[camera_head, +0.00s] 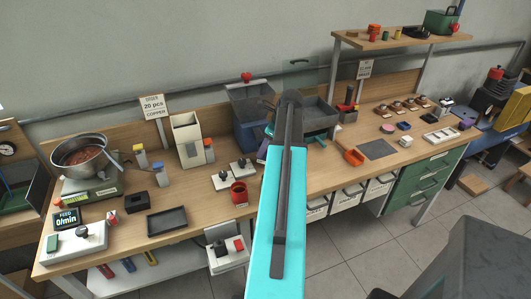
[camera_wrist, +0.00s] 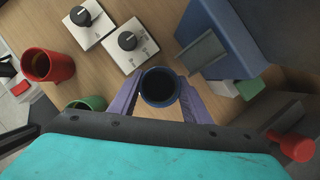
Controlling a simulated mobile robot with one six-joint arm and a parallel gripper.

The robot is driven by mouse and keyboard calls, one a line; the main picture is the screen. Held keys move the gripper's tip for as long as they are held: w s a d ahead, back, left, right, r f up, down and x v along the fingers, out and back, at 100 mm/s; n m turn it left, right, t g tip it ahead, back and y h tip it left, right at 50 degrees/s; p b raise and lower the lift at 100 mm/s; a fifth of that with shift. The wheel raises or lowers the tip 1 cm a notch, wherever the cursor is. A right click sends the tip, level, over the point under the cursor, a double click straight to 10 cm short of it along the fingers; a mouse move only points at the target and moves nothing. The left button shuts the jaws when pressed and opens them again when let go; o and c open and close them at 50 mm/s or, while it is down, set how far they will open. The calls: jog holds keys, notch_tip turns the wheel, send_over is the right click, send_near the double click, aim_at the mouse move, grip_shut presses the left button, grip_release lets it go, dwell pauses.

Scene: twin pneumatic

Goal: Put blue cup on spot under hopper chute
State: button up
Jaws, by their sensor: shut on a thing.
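The blue cup (camera_wrist: 158,87) is upright, seen from above with a dark inside, between the purple fingers of my gripper (camera_wrist: 159,101). The gripper is shut on it. A blue machine body with a grey chute-like plate (camera_wrist: 203,50) is just right of and above the cup in the wrist view. The hopper (camera_head: 250,103) shows in the head view as a grey bin on a blue base, partly behind my arm. My arm hides the gripper and blue cup in the head view. I cannot make out the spot under the chute.
A red cup (camera_wrist: 48,66) and a green cup (camera_wrist: 86,103) stand left of my gripper. Two white knob boxes (camera_wrist: 127,41) lie above them in the wrist view. A red knob (camera_wrist: 290,146) is at lower right. An orange-red part (camera_head: 353,157) lies right of my arm.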

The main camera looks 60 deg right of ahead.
jog(key=shift+f+p, duration=0.65)
jog(key=shift+f, duration=1)
jog(key=o, duration=1.2)
jog(key=shift+f, duration=0.1)
jog(key=shift+r, duration=0.2)
jog(key=b+v, duration=0.2)
jog(key=v, duration=0.9)
jog(key=shift+s+r+b, duration=0.2)
jog(key=shift+r+b, duration=0.1)
jog(key=shift+r, duration=0.05)
